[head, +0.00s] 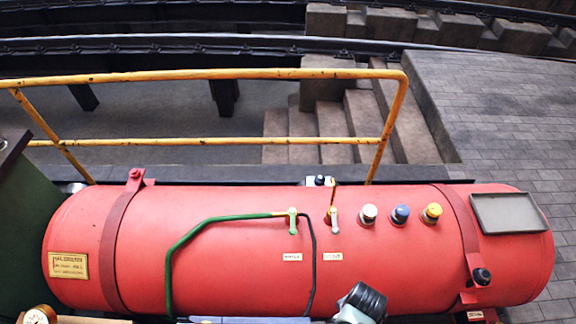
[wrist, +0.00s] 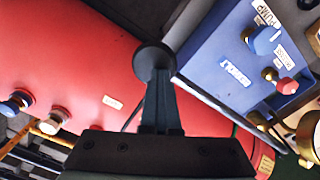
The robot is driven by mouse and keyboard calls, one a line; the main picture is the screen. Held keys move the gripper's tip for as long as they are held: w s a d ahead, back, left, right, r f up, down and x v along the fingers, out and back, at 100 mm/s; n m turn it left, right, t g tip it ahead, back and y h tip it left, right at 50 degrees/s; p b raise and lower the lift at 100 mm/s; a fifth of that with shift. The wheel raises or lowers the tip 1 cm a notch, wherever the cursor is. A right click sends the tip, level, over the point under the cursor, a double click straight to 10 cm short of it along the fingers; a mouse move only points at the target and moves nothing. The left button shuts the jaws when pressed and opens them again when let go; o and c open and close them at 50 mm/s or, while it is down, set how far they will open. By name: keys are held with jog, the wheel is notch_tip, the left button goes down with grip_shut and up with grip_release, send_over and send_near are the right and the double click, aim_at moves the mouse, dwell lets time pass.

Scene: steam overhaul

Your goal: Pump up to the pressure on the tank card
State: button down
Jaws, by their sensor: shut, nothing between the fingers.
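The red tank (head: 240,260) lies across the lower head view and also fills the left of the wrist view (wrist: 60,55). A yellow card (head: 68,265) is fixed at its left end; its print is too small to read. In the wrist view, a blue panel (wrist: 205,60) carries a blue knob (wrist: 265,40) beside a "PUMP" label and a red knob (wrist: 286,85). My gripper (wrist: 155,75) is shut and empty, pointing between tank and panel.
Green-handled and white-handled valves (head: 333,218) and white, blue and yellow caps (head: 400,214) stand on the tank. A grey tray (head: 507,212) lies on its right end. A yellow railing (head: 230,75) runs behind. Brass-rimmed gauges (wrist: 308,135) sit at the wrist view's right edge.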

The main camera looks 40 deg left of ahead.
jog(key=f+b, duration=0.1)
jog(key=f, duration=0.1)
jog(key=f+b, duration=0.2)
jog(key=f, duration=0.1)
jog(key=shift+s+a+f+b, duration=0.25)
jog(key=shift+s+f+b, duration=0.05)
jog(key=shift+s+b, duration=0.1)
notch_tip(320, 180, up, 17)
jog(key=p, duration=1.6)
jog(key=shift+w+d+f, duration=0.2)
jog(key=shift+w, duration=0.05)
jog(key=shift+f, duration=0.2)
jog(key=f+b, duration=0.4)
jog(key=f, duration=0.1)
jog(key=f+b, duration=0.5)
jog(key=f, duration=0.1)
jog(key=f+b, duration=0.5)
jog(key=shift+s+a+f, duration=0.2)
jog(key=shift+s+f, duration=0.1)
notch_tip(320, 180, up, 17)
jog(key=p, duration=1.5)
jog(key=shift+w+p, duration=0.2)
jog(key=shift+p, duration=0.2)
jog(key=shift+f, duration=0.1)
